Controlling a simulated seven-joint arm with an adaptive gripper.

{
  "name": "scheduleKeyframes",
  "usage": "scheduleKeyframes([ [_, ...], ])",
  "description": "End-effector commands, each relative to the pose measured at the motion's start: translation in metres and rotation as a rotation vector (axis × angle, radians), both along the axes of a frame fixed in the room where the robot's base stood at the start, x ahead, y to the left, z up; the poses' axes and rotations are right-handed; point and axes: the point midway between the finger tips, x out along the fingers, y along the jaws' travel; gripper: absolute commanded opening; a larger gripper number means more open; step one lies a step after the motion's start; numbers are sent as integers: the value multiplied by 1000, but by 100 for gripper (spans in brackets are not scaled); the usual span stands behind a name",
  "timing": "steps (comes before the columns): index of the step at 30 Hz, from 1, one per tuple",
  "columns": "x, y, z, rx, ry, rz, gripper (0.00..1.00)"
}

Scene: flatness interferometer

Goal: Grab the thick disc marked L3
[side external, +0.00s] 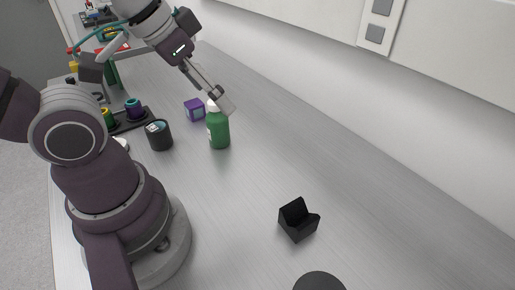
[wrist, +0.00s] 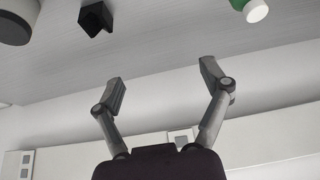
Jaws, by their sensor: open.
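I cannot read an L3 mark on anything in either view. A dark round thing (side external: 319,281) shows at the bottom edge of the side external view, partly cut off. A dark round thing with a pale side also shows at the top left corner of the wrist view (wrist: 14,24), cut off by the frame. A whitish round thing (side external: 121,144) is partly hidden behind my arm. My gripper (side external: 222,102) is in the air, appearing in front of the top of the green bottle. In the wrist view its fingers (wrist: 160,76) are spread wide with nothing between them.
A green bottle (side external: 218,132) stands near a black cup (side external: 159,136) and a purple box (side external: 195,110). A black holder (side external: 298,221) stands at the right. A dark tray (side external: 135,124) holds coloured round pieces. The grey bench is clear between bottle and holder; a white wall runs behind.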

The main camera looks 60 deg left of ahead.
Motion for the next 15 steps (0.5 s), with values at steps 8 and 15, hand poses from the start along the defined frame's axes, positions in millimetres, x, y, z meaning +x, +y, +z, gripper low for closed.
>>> scheduleKeyframes([
  [8, 0, 0, 0, 0, 0, 0, 90],
  [15, 15, 32, -5, -83, 89, 264, 90],
])
